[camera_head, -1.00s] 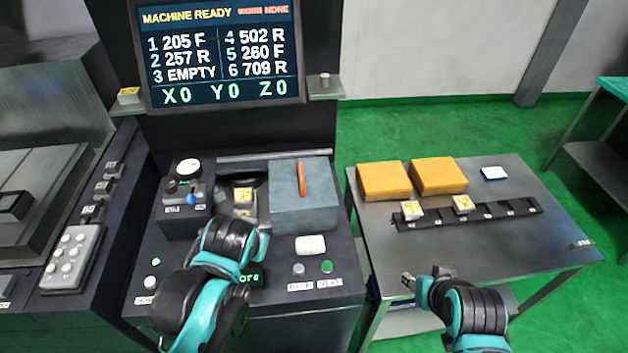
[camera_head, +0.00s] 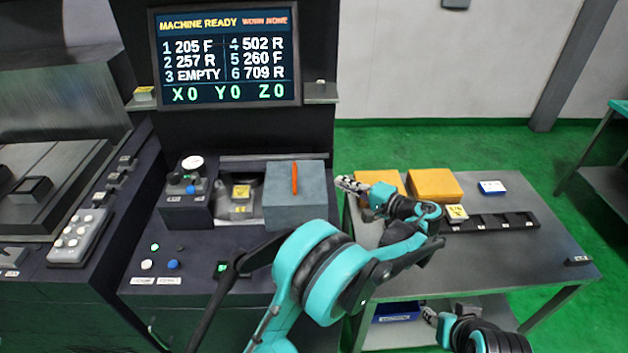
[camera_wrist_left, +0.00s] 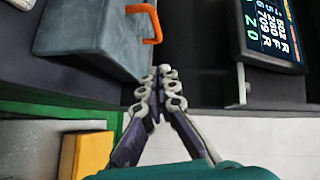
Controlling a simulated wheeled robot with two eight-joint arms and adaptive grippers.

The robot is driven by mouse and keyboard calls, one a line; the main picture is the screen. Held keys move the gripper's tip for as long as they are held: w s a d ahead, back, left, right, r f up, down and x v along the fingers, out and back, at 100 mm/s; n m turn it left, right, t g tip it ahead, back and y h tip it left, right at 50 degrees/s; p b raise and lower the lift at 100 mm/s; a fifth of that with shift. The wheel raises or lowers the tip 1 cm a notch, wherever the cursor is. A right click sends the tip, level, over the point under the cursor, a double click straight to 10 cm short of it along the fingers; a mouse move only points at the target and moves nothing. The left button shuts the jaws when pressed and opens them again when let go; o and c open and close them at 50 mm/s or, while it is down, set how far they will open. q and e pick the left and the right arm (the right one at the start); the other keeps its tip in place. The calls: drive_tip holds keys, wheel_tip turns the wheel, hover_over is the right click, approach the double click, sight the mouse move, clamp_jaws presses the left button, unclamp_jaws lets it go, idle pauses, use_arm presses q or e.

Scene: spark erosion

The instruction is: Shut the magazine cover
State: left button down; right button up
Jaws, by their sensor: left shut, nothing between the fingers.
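The magazine cover (camera_head: 292,203) is a blue-grey box with an upright orange handle (camera_head: 294,177). It stands at the right of the machine top, beside an open bay (camera_head: 238,208) where a yellow-tagged piece (camera_head: 241,192) shows. My left gripper (camera_head: 342,182) is shut and empty, just right of the cover, its fingers pointing left. In the left wrist view the shut fingertips (camera_wrist_left: 165,72) appear beside the cover (camera_wrist_left: 85,45) and its handle (camera_wrist_left: 153,22); I cannot tell whether they touch it. My right gripper (camera_head: 430,316) is low at the right, small, its jaws unclear.
A rail (camera_head: 270,158) runs behind the cover. A side table (camera_head: 530,255) on the right bears two yellow-orange blocks (camera_head: 434,185) and a dark rack (camera_head: 500,221). A screen (camera_head: 224,57) hangs above the machine top. My left arm hides part of the machine front and table.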

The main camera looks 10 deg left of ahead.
use_arm(q)
drive_tip(key=b, duration=0.3)
hover_over(306, 186)
drive_tip(key=w+d, duration=0.1)
drive_tip(key=d, duration=0.3)
drive_tip(key=shift+a+f, duration=0.15)
drive_tip(key=shift+f, duration=0.8)
drive_tip(key=shift+s+a+f+b, duration=0.1)
drive_tip(key=shift+s+a+b, duration=0.15)
drive_tip(key=shift+a, duration=0.3)
drive_tip(key=shift+s+a+f+b, duration=0.1)
drive_tip(key=shift+a+b, duration=0.1)
drive_tip(key=shift+a, duration=0.35)
drive_tip(key=shift+s+a, duration=0.15)
drive_tip(key=shift+a, duration=0.4)
drive_tip(key=shift+a, duration=0.1)
